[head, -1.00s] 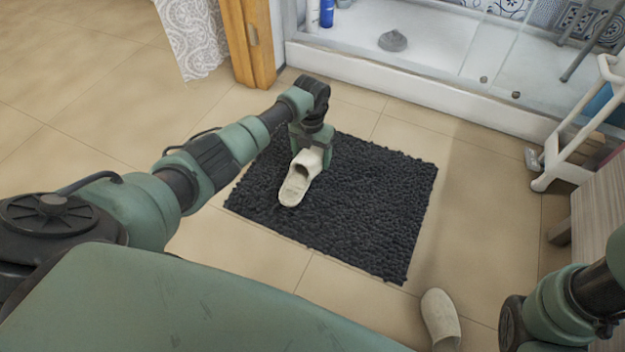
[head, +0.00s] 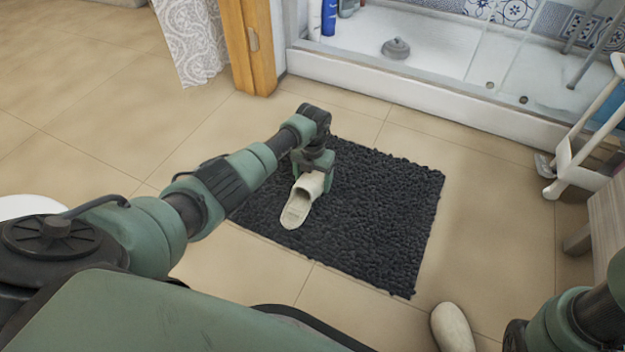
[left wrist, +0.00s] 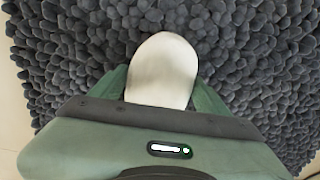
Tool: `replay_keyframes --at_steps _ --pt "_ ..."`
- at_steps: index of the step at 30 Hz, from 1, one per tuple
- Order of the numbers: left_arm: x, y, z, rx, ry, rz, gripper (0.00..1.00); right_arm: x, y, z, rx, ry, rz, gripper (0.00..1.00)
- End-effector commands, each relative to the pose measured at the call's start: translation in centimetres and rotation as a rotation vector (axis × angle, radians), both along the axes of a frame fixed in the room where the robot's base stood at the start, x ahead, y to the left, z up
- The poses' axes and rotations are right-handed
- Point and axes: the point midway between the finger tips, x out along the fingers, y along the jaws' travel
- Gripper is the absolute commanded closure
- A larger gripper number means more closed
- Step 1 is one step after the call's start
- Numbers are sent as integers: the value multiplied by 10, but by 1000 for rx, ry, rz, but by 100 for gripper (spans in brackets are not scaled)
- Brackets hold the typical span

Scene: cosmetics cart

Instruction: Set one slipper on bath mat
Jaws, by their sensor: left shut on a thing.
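A cream slipper (head: 299,208) is over the left part of the dark, shaggy bath mat (head: 385,215). My left gripper (head: 312,182) is shut on the slipper's closed end from above. In the left wrist view the rounded cream end of the slipper (left wrist: 162,70) sits between the two green fingers, with the mat (left wrist: 255,70) all round. The slipper is at or very near the mat; I cannot tell whether its sole touches. A second cream slipper (head: 452,328) lies on the tiles off the mat's near right corner. My right gripper is not in view.
A white shower tray (head: 430,95) with bottles stands at the back. A wooden post (head: 248,45) is at the back left. The right part of the mat is clear.

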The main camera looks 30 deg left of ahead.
Motion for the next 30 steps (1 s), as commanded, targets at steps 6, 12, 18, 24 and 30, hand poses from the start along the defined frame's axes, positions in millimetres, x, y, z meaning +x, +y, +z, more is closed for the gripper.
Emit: replay_keyframes --at_steps 6,12,18,24,30 --pt "0 0 0 0 0 1 2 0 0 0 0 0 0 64" --pt "0 0 1 0 0 1 2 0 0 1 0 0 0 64" --pt "0 2 27 2 -1 1 2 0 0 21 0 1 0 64" --pt "1 2 74 2 -2 0 2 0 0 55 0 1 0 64" --pt "0 1 108 2 -1 0 2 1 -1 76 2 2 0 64"
